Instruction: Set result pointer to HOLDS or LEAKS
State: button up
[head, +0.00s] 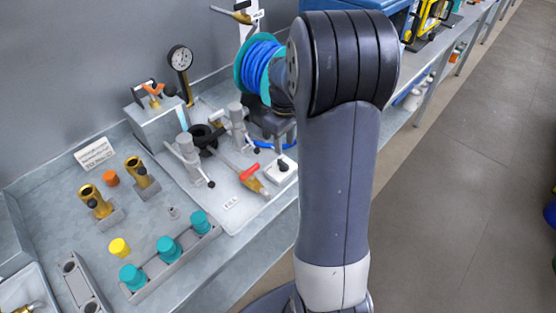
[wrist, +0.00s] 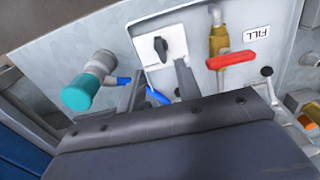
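The likely result pointer is a black knob (head: 283,166) on a small white plate at the right edge of the bench rig. It shows in the wrist view as a dark knob (wrist: 161,46) on a white plate. I cannot read any HOLDS or LEAKS marking. My gripper (wrist: 160,76) shows in the wrist view as two grey fingers spread apart, just short of the plate, with no object held between them. The knob lies beyond the fingertips, apart from them. In the head view my gripper is partly hidden by my arm.
A brass valve with a red handle (wrist: 231,60) stands right of the plate, near the FILL label (wrist: 263,38). A teal-capped grey fitting (wrist: 82,92) is at left. Blue hose lies beyond the fingers. Teal caps (head: 165,249) and brass fittings (head: 95,201) stand farther left.

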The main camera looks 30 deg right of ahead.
aim_at(283, 163)
notch_tip(283, 163, down, 8)
jog(key=shift+a+r+p, duration=0.1)
jog(key=shift+p, duration=0.25)
grip_shut()
